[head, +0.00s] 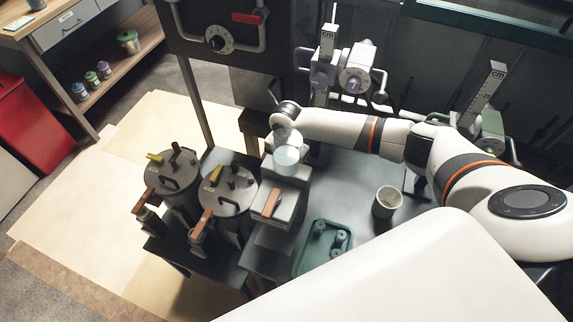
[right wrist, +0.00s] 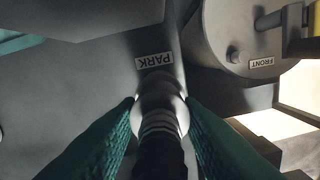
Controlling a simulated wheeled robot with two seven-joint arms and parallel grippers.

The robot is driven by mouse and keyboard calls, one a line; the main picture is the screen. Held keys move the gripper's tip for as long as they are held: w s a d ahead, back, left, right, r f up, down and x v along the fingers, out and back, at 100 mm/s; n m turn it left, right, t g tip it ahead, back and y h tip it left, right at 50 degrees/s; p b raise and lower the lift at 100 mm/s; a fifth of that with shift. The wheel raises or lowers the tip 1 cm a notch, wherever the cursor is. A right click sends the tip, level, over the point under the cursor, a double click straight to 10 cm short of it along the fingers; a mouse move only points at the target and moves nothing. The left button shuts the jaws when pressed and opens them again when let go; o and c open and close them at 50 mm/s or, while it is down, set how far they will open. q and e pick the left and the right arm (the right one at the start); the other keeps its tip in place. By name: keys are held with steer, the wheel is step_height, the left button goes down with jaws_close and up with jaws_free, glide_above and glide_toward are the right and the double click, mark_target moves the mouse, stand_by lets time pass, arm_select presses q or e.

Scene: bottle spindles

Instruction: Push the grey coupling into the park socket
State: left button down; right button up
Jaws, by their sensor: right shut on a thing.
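In the right wrist view my right gripper (right wrist: 160,108) has its two green ribbed fingers shut on the grey coupling (right wrist: 160,92). A dark ribbed hose runs from the coupling toward the camera. The coupling's rounded end lies just below the PARK label (right wrist: 155,60), which reads upside down. The park socket itself is hidden behind the coupling, so I cannot tell whether the two touch. In the head view my right arm reaches in from the right, and its wrist hides the gripper and coupling. My left gripper is not in view.
Two lidded pots (head: 227,190) stand left of my right wrist. A lid with a FRONT label (right wrist: 235,40) is close by on the right in the wrist view. A green tray (head: 301,262) and a pale cup (head: 387,203) stand on the grey table. Upright cm scales (head: 328,42) stand behind.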

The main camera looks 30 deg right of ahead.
steer(key=shift+f, duration=0.2)
steer(key=o, duration=1.1)
steer(key=shift+o, duration=0.2)
step_height(320, 180, up, 10)
steer(key=shift+r+b, duration=0.25)
steer(key=shift+b, duration=0.55)
steer(key=shift+r, duration=0.8)
